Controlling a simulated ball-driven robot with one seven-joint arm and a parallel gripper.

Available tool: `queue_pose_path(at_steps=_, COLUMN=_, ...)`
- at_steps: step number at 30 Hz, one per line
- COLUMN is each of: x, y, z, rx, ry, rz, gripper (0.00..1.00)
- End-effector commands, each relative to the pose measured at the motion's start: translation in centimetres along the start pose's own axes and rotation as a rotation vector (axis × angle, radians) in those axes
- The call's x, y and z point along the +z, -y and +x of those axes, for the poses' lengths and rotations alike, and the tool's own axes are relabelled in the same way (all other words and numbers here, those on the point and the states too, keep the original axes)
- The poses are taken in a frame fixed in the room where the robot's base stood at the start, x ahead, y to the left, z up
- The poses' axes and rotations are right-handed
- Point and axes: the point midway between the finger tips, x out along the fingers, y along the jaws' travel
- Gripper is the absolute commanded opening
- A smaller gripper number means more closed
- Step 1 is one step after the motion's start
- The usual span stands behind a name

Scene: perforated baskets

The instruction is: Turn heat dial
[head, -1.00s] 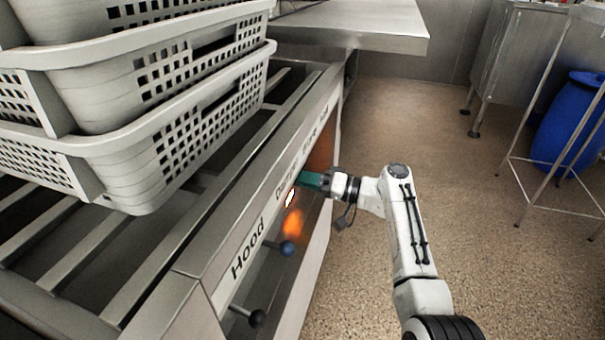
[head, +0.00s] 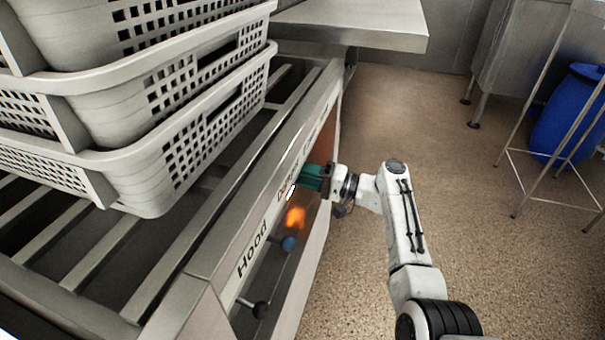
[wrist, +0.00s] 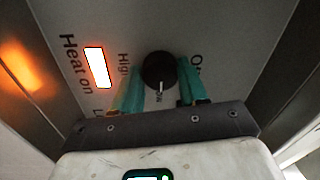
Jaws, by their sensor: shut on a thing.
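The heat dial (wrist: 159,68) is a round black knob with a white pointer mark, on the grey panel in the wrist view. Its mark points down in the picture. My gripper (wrist: 160,88) has its two teal fingers on either side of the dial, shut on it. In the head view my gripper (head: 313,178) is at the panel on the unit's side, and the dial is hidden there. A lit white-orange "Heat on" indicator (wrist: 97,68) is left of the dial. Labels around the dial are partly covered; "High" is partly readable.
Below my gripper, a blue-grey ball-ended knob (head: 288,243) and a dark one (head: 260,310) stick out near the "Hood" label. Stacked perforated baskets (head: 165,150) stand on the slatted top. A blue barrel (head: 568,115) stands far right. The floor (head: 480,220) beside my arm is clear.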

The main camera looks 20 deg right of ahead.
Motion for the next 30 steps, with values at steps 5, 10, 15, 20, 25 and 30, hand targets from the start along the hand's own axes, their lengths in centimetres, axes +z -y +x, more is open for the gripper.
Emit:
queue_pose_path(at_steps=5, x=-0.1, y=-0.1, z=-0.1, rx=0.002, ry=-0.005, rz=0.0, gripper=0.12)
queue_pose_path(at_steps=10, x=-0.1, y=-0.1, z=-0.1, rx=0.002, ry=-0.005, rz=-0.001, gripper=0.5)
queue_pose_path(at_steps=15, x=-0.1, y=-0.1, z=-0.1, rx=0.001, ry=-0.003, rz=-0.001, gripper=0.67)
queue_pose_path(at_steps=20, x=0.0, y=0.0, z=0.0, rx=0.001, ry=-0.002, rz=-0.001, gripper=0.68)
queue_pose_path(at_steps=25, x=-0.1, y=0.0, z=-0.4, rx=0.001, ry=-0.003, rz=-0.001, gripper=0.68)
queue_pose_path(at_steps=30, x=-0.2, y=0.1, z=-2.8, rx=0.001, ry=-0.006, rz=-0.001, gripper=0.68)
